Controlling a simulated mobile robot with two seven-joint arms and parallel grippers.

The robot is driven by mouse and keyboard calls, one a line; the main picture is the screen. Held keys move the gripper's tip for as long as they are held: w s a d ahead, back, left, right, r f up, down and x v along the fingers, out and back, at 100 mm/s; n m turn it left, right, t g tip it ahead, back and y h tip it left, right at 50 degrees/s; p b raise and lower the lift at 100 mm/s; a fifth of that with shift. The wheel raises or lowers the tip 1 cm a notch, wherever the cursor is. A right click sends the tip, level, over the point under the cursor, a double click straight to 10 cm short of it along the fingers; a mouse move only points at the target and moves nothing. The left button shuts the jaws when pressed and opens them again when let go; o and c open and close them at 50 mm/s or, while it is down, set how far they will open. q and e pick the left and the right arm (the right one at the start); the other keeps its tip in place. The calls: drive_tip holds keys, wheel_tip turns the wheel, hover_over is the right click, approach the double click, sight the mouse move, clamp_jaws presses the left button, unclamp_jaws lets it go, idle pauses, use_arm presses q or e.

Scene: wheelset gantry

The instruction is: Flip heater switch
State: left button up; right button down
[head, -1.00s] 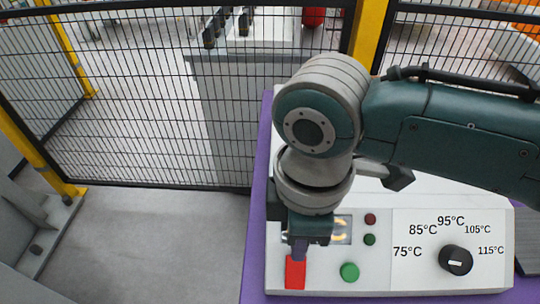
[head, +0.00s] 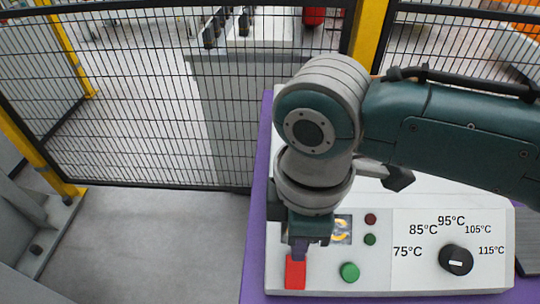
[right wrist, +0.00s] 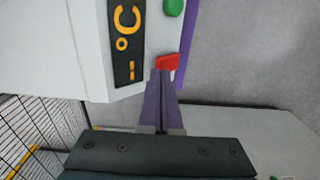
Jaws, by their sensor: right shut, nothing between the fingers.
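The heater's white control box (head: 390,284) has a red rocker switch (head: 295,272) at its front left. The switch also shows in the right wrist view (right wrist: 167,62). My right gripper (head: 299,256) points down at the far edge of the switch, its purple fingers shut together and empty. In the right wrist view the fingertips (right wrist: 161,73) come right up to the red switch; I cannot tell whether they press on it. My right gripper and wrist hide part of the box. My left gripper is not in view.
Beside the switch are a green button (head: 349,271), two small lamps and a display with orange characters (right wrist: 127,42). A black temperature dial (head: 456,260) sits at the right. The box stands on a purple surface (head: 254,250). A black mesh fence (head: 120,110) runs behind.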

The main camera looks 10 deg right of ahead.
drive_tip(key=shift+f+b, duration=0.6)
drive_tip(key=shift+f, duration=0.3)
idle(0.4)
wheel_tip(320, 180, up, 7)
drive_tip(key=p, duration=0.8)
drive_tip(key=shift+r, duration=0.1)
